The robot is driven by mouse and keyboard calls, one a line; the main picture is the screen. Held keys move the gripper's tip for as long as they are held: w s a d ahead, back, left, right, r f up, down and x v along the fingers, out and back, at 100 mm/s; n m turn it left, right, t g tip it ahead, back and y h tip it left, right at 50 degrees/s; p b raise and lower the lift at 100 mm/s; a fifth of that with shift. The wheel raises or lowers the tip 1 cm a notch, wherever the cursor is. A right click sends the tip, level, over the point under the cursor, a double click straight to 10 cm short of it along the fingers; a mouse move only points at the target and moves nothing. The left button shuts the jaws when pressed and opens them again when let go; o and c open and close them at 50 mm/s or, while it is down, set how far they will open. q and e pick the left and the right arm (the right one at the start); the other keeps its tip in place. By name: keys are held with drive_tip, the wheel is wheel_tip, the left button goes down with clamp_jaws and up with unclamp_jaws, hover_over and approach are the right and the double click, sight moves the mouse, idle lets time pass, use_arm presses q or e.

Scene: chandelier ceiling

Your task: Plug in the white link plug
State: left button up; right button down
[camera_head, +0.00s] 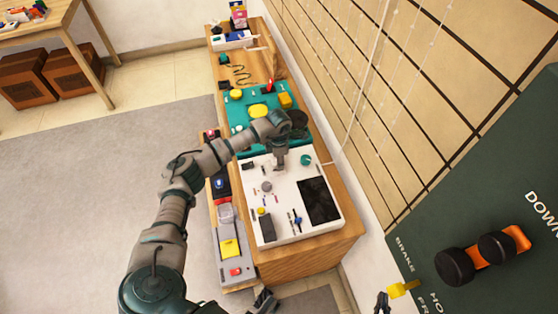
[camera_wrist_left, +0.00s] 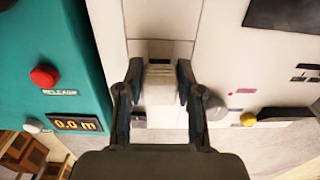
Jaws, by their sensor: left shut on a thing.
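My left gripper (camera_head: 280,166) is over the upper part of a white panel (camera_head: 285,222). In the left wrist view its two dark fingers (camera_wrist_left: 158,82) are shut on a pale, blocky thing, which looks like the white link plug (camera_wrist_left: 159,88). The gripper hides most of the plug in the head view. Whether the plug sits in a socket or is held above the panel I cannot tell. A small dark two-pronged tip, apparently my right gripper (camera_head: 382,301), shows at the bottom edge, far from the plug; its opening is unclear.
A teal panel (camera_head: 238,112) with a red button (camera_wrist_left: 44,76) and a display (camera_wrist_left: 76,123) adjoins the white panel. A black plate (camera_head: 319,200), small knobs and switches lie around. A dark green lever board (camera_head: 430,215) stands at the right.

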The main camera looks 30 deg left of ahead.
use_arm(q)
drive_tip(key=shift+f, duration=0.45)
use_arm(e)
drive_tip(key=shift+f, duration=0.25)
use_arm(q)
drive_tip(key=o, duration=1.4)
drive_tip(key=shift+o, duration=0.2)
drive_tip(key=shift+r+p, duration=2.1)
drive_tip(key=shift+r, duration=1.75)
use_arm(e)
wheel_tip(320, 180, up, 6)
drive_tip(key=shift+w+r+t, duration=0.15)
drive_tip(key=shift+w+t, duration=0.15)
use_arm(q)
drive_tip(key=shift+f, duration=0.1)
